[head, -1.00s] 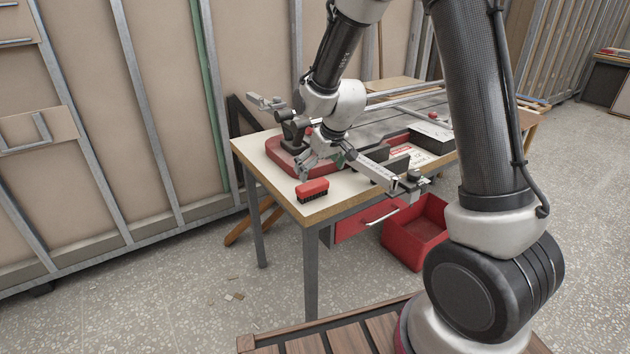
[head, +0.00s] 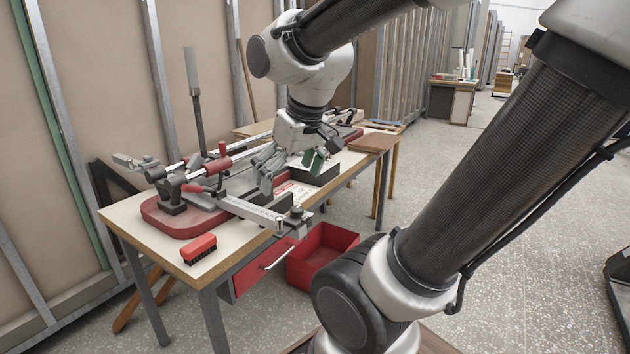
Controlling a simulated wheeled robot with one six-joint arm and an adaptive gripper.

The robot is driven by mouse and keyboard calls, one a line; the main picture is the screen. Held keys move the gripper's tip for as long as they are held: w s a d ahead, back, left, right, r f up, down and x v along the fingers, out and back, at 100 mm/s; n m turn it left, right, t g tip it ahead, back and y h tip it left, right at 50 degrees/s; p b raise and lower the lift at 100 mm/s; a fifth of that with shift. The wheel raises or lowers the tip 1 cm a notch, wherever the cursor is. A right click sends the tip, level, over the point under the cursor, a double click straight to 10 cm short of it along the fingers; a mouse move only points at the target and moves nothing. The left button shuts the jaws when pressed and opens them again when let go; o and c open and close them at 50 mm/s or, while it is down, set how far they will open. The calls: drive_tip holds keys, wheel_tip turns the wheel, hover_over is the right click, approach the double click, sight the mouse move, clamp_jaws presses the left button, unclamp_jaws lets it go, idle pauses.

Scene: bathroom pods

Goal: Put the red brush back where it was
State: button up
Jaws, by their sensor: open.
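The red brush (head: 199,246) with dark bristles lies bristles down on the near left corner of the workbench (head: 160,252). My gripper (head: 284,172) is open and points down over the middle of the bench, to the right of the brush and farther back. It is clearly apart from the brush. Nothing shows between its fingers, though the clutter behind makes the fingertips hard to separate.
A red-based clamping machine (head: 165,218) with rails and a grey ruler arm (head: 250,211) stands beside the brush. A black box (head: 317,176) and a labelled paper (head: 290,193) lie beneath my gripper. A red drawer (head: 262,268) and red bin (head: 335,238) sit below the front edge.

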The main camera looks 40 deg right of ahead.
drive_tip(key=s+d, duration=0.1)
drive_tip(key=s, duration=0.6)
drive_tip(key=shift+d+r+m, duration=0.35)
drive_tip(key=shift+m, duration=0.05)
idle(0.6)
